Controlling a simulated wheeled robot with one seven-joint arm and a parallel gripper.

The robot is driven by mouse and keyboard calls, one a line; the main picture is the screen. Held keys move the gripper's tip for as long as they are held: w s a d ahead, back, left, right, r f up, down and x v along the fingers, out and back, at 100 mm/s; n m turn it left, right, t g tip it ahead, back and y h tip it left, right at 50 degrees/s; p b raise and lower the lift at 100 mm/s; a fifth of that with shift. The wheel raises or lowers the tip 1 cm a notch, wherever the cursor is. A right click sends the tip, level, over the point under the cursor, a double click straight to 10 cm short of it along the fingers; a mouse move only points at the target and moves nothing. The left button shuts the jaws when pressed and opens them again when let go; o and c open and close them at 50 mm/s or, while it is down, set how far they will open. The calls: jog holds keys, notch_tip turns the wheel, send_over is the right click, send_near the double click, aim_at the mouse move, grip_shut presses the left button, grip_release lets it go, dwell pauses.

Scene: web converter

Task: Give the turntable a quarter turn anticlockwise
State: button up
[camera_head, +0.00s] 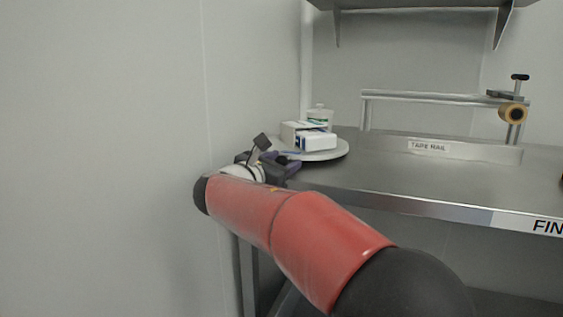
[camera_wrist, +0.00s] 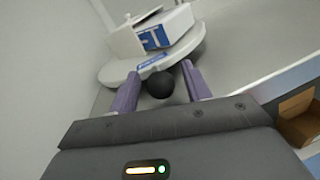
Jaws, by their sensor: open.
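The turntable (camera_head: 335,153) is a pale round disc at the left end of the steel table. White boxes (camera_head: 317,141) and a tub with a green label (camera_head: 320,115) stand on it. In the wrist view the turntable (camera_wrist: 117,70) shows its near rim with a black round knob (camera_wrist: 160,85) at that edge. My gripper (camera_wrist: 158,92) is open, with its purple fingers on either side of the knob; I cannot tell whether they touch it. In the head view my gripper (camera_head: 285,168) is at the table's left corner, partly hidden by my wrist.
The steel table (camera_head: 400,180) is clear to the right of the turntable. A tape rail (camera_head: 465,150) with a tape roll stands at the back right. A shelf (camera_head: 420,8) hangs above. A wall (camera_head: 100,150) is close on the left. A cardboard box (camera_wrist: 298,122) shows low right in the wrist view.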

aim_at(305, 157)
grip_shut()
jog(key=d+n+y+b, duration=0.1)
jog(key=s+d+n+t+y+b, duration=0.1)
jog(key=d+b, duration=0.1)
jog(key=shift+d+f+y, duration=0.1)
jog(key=shift+d+y, duration=0.1)
jog(key=shift+y, duration=0.2)
jog(key=shift+d+n+t+y+b, duration=0.5)
jog(key=shift+y, duration=0.2)
grip_release()
